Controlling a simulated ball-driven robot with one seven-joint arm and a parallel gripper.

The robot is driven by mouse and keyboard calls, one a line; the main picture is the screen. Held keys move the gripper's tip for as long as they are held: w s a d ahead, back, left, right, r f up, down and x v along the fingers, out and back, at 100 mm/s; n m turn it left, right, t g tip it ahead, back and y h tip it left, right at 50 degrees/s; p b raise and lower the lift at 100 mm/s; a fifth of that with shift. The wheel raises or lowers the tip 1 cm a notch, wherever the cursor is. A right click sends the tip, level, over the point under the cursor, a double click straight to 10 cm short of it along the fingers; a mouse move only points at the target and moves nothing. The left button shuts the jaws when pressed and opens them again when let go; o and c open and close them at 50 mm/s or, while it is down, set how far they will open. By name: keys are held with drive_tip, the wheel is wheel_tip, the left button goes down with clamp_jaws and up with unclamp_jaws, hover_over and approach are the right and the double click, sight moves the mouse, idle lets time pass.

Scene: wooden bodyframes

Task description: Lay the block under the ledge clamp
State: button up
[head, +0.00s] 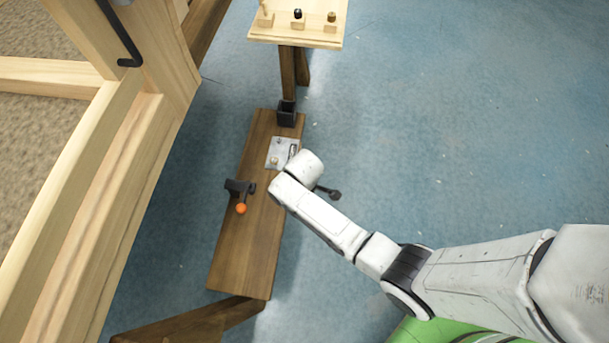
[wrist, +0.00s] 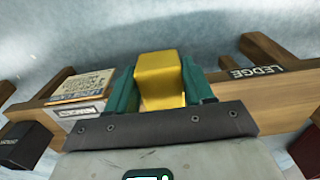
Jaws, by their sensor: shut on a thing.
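My gripper (wrist: 160,92) has teal fingers shut on a gold-yellow block (wrist: 160,68) in the wrist view. The block is held over or near the wooden ledge; contact with it cannot be told. The brown ledge plank (head: 245,250) runs lengthwise in the head view, and its "LEDGE" label (wrist: 257,72) shows at right in the wrist view. A black clamp (head: 238,187) with an orange-tipped lever sits at the plank's left edge. In the head view my arm's end is above the plank's right side and hides the fingers and block.
A pale grey labelled plate or box (head: 280,153) is on the plank, with a black box (head: 287,113) at its far end. A dark lever (head: 328,192) juts out at right. A light wooden tray (head: 290,38) holds several small parts. A timber frame (head: 100,170) stands left; blue floor right is clear.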

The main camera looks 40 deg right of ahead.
drive_tip(key=shift+f, duration=0.35)
drive_tip(key=shift+w+a+r, duration=0.1)
drive_tip(key=shift+w+a, duration=0.05)
drive_tip(key=shift+w, duration=0.15)
drive_tip(key=shift+w+a+b, duration=0.55)
drive_tip(key=shift+w+a, duration=0.35)
drive_tip(key=shift+w, duration=0.3)
drive_tip(key=shift+w+a+b, duration=0.6)
drive_tip(key=shift+w+a, duration=0.25)
drive_tip(key=shift+w, duration=0.35)
drive_tip(key=shift+w+a+b, duration=0.55)
drive_tip(key=shift+w+a, duration=0.35)
drive_tip(key=shift+w, duration=0.3)
drive_tip(key=o, duration=1.3)
